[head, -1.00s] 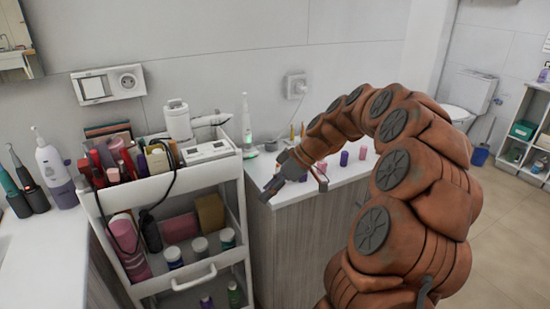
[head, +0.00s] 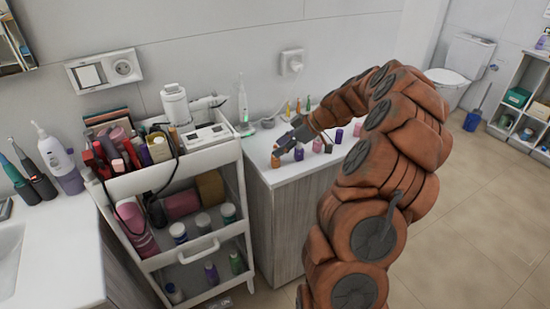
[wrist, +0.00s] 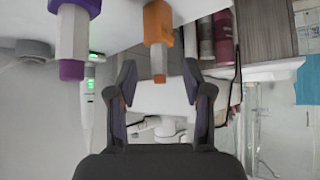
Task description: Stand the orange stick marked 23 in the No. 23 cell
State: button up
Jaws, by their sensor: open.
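An orange stick (head: 276,162) stands upright near the counter's left front corner. In the wrist view, which looks inverted, the orange stick (wrist: 158,25) lies ahead of and between the open fingers. My gripper (head: 284,149) is open and empty, beside the stick at the counter's left end; its fingers (wrist: 160,85) also show in the wrist view. I cannot read a number on the stick. A white tray with small slots (head: 207,138) sits on the cart's top right; I cannot make out which cell is No. 23.
A purple stick (wrist: 75,40) stands close beside the orange one. Several more coloured sticks stand on the white counter (head: 262,172), partly behind my arm. The cart (head: 195,258) stands left of the counter, its top crowded with bottles. A toothbrush (head: 243,105) stands at the back.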

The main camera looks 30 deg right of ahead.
aim_at(275, 161)
jog(key=shift+p+x, duration=0.4)
jog(key=shift+x, duration=1.15)
grip_shut()
